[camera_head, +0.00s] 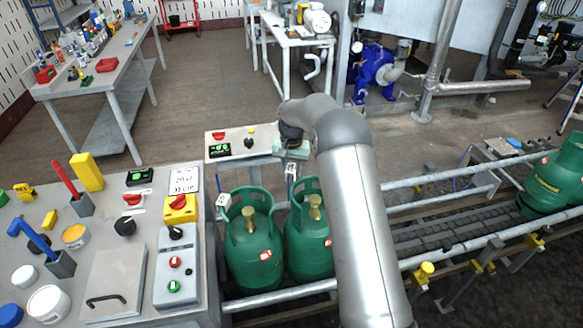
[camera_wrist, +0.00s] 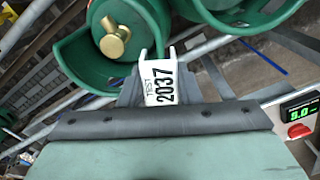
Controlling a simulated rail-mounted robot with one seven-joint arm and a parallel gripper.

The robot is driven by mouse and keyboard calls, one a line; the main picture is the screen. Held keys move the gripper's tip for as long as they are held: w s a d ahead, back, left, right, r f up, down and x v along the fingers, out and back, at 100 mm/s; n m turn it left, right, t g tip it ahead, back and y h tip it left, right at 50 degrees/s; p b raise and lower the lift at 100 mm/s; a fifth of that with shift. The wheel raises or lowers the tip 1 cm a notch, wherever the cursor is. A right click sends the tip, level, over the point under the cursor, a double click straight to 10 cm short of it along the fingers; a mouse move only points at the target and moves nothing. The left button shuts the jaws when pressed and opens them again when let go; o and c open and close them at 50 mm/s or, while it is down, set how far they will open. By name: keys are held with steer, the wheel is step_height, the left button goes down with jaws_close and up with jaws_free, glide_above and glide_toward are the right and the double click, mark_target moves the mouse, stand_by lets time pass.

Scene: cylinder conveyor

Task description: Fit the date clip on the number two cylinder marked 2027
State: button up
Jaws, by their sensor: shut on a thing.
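My gripper (camera_wrist: 160,100) is shut on a white date clip (camera_wrist: 162,78) that reads "TEST 2037" in the wrist view. In the head view the clip (camera_head: 291,170) hangs below my gripper (camera_head: 291,157), behind the tops of the green cylinders. The left cylinder (camera_head: 252,255) has a white tag (camera_head: 224,200) on its collar. The second cylinder (camera_head: 305,250) stands beside it, partly hidden by my arm. In the wrist view a green collar with a brass valve (camera_wrist: 118,35) is just beyond the clip, apart from it as far as I can see. No cylinder number is readable.
Conveyor rails (camera_head: 440,255) run rightward to another green cylinder (camera_head: 555,185). A control desk (camera_head: 60,190) with buttons, tools and a printed sheet (camera_head: 185,180) stands at left. A scale display (camera_head: 219,151) sits on a small stand behind the cylinders.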

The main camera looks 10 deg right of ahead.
mark_target(291, 168)
steer(key=shift+f+b, duration=1)
steer(key=shift+f, duration=1.05)
steer(key=shift+f+b, duration=1.7)
steer(key=shift+f, duration=0.6)
steer(key=o, duration=1)
steer(key=shift+o, duration=0.2)
steer(key=shift+r, duration=0.1)
step_height(291, 168, up, 17)
steer(key=shift+f+b, duration=0.1)
steer(key=shift+b, duration=0.45)
steer(key=shift+r, duration=0.2)
